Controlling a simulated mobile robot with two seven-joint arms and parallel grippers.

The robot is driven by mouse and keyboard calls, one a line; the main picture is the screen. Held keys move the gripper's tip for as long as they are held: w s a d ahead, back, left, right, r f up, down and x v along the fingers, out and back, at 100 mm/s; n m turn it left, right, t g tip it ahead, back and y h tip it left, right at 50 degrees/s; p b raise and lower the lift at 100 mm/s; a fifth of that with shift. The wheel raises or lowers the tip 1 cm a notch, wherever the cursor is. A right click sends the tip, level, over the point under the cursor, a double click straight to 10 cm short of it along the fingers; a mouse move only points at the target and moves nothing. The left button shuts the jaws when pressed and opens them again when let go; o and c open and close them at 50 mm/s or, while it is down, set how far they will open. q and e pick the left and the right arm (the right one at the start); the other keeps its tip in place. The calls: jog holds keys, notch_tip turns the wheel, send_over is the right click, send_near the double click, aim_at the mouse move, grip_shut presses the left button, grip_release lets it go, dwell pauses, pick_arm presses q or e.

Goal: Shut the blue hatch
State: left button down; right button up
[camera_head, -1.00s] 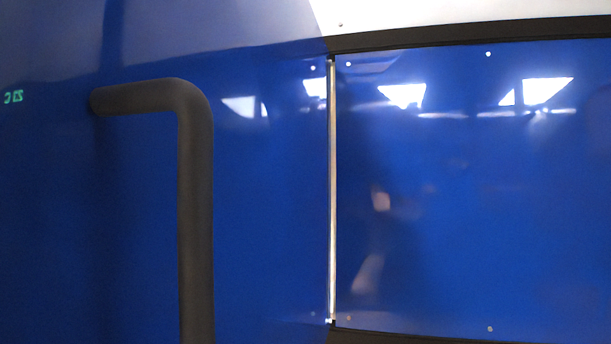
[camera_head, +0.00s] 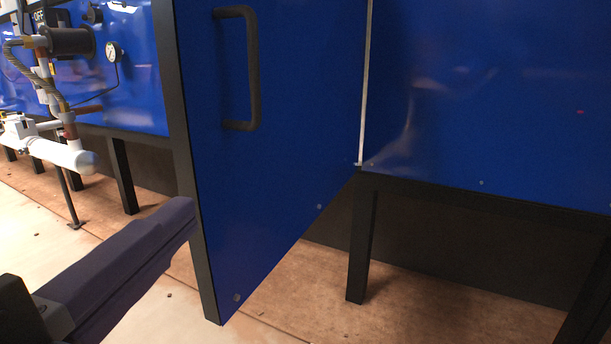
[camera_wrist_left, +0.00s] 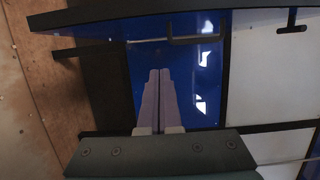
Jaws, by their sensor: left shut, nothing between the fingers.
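The blue hatch (camera_head: 290,130) stands swung open in the head view, hinged along the pale vertical strip on its right. It has a dark handle (camera_head: 254,70) near its top and a black outer edge at its left. My left gripper (camera_head: 185,222) comes in from the lower left, its purple fingers shut and empty. Their tips are close to the lower part of the hatch's outer edge; I cannot tell if they touch. The shut fingers (camera_wrist_left: 158,90) also show in the left wrist view, over a blue surface. My right gripper is not in view.
A blue panel (camera_head: 490,100) on a dark frame with legs (camera_head: 361,245) lies right of the hinge. At the left are pipes with a white cylinder (camera_head: 65,155) and a gauge (camera_head: 113,52). The floor under the frame is brown boards.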

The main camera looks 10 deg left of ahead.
aim_at(197, 160)
pick_arm(q)
jog(key=w+a, duration=0.1)
jog(key=w, duration=0.3)
jog(key=w+a, duration=0.1)
jog(key=w, duration=0.3)
jog(key=w+p, duration=0.1)
jog(key=w, duration=0.2)
jog(key=shift+w+a+r, duration=0.1)
jog(key=shift+w+a, duration=0.4)
jog(key=shift+a, duration=0.25)
jog(key=shift+a, duration=0.1)
